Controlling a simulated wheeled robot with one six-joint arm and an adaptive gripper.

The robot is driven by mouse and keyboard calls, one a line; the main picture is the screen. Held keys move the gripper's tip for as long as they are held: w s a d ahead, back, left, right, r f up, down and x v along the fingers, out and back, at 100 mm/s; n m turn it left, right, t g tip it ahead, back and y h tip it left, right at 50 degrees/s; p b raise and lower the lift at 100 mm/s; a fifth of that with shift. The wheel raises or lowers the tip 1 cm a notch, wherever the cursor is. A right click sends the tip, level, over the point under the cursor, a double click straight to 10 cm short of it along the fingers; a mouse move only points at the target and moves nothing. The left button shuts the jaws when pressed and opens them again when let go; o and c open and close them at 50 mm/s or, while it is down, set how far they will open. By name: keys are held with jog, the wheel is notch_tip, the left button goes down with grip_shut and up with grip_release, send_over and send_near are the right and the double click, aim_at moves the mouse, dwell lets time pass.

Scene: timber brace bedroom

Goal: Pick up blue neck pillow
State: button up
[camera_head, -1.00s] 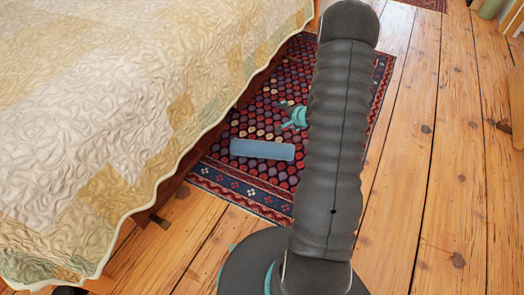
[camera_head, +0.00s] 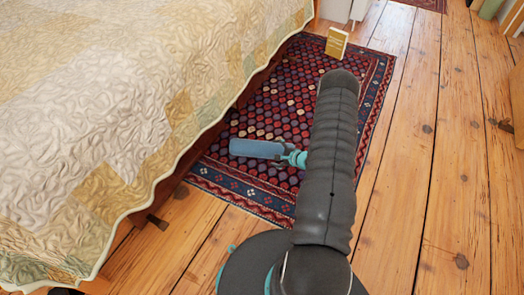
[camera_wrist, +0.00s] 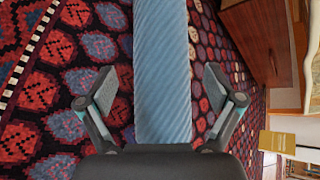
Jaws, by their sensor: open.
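The blue neck pillow (camera_head: 255,149) lies on the patterned rug beside the bed. It looks like a long, flat blue bar with fine ribbing. In the wrist view the pillow (camera_wrist: 162,75) runs up the middle of the picture, between the two fingers. My gripper (camera_wrist: 162,92) is open, with one finger on each side of the pillow and a gap to each. In the head view my gripper (camera_head: 291,156) is at the pillow's right end, partly hidden by my arm. The pillow's near end is hidden by my gripper's body in the wrist view.
The rug (camera_head: 300,75) lies on a wooden plank floor (camera_head: 420,180). The bed (camera_head: 130,90) with a quilt stands close on the left, its edge near the pillow. A yellow box or book (camera_head: 336,42) stands at the rug's far end. The floor at right is clear.

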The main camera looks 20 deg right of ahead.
aim_at(267, 151)
jog(key=shift+a+b+x, duration=0.2)
jog(key=shift+b+x, duration=0.3)
jog(key=shift+x, duration=3.4)
jog(key=shift+r, duration=0.1)
jog(key=c, duration=1.2)
